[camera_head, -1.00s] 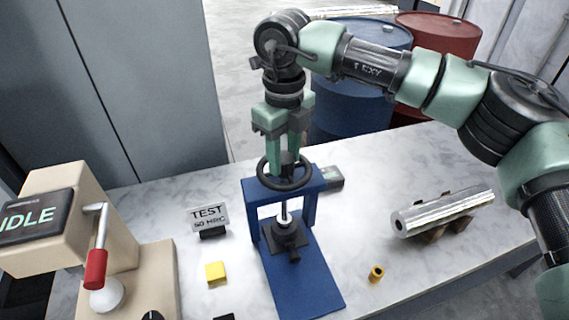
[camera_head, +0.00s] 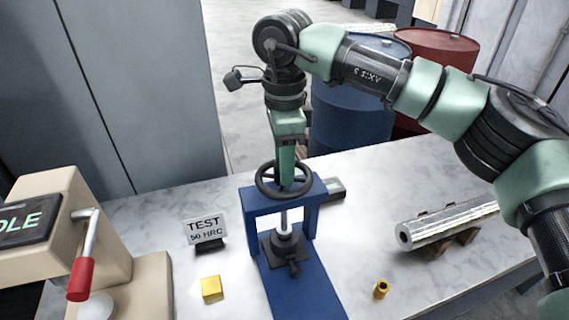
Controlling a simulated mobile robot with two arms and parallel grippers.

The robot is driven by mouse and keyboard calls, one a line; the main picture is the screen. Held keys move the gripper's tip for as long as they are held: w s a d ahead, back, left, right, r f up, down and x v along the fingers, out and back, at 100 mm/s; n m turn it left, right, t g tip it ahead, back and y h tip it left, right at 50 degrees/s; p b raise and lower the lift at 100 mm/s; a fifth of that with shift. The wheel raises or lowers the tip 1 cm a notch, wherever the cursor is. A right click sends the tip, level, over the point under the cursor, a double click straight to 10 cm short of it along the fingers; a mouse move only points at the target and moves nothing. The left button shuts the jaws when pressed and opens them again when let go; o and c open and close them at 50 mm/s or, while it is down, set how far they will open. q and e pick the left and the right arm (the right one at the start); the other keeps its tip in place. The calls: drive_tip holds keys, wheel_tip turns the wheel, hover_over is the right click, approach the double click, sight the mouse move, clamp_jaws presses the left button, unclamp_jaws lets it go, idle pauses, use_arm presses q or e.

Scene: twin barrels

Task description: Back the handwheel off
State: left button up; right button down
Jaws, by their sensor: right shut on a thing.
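The black handwheel (camera_head: 260,190) sits on top of a blue press frame (camera_head: 312,225) in the middle of the table. A bright screw (camera_head: 284,219) runs down from it to a dark clamp piece (camera_head: 286,246) on the blue base. My right gripper (camera_head: 286,180) points straight down into the middle of the wheel and is shut on its hub; its fingers hide the hub. The gripper is seen nearly edge-on. My left gripper is not in view.
A beige machine (camera_head: 120,285) with a red-handled lever (camera_head: 81,279) stands at left. A TEST 50 HRC sign (camera_head: 205,228), a yellow block (camera_head: 212,289), a brass bushing (camera_head: 381,289) and a silver cylinder (camera_head: 450,222) on supports lie around the press. Blue (camera_head: 350,120) and red (camera_head: 430,60) barrels stand behind.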

drive_tip(key=n, duration=1.2)
idle(0.7)
drive_tip(key=c, duration=1.2)
unclamp_jaws()
drive_tip(key=shift+o, duration=0.2)
drive_tip(key=shift+a+r+b, duration=0.1)
drive_tip(key=shift+r+b, duration=0.4)
drive_tip(key=shift+r, duration=3.35)
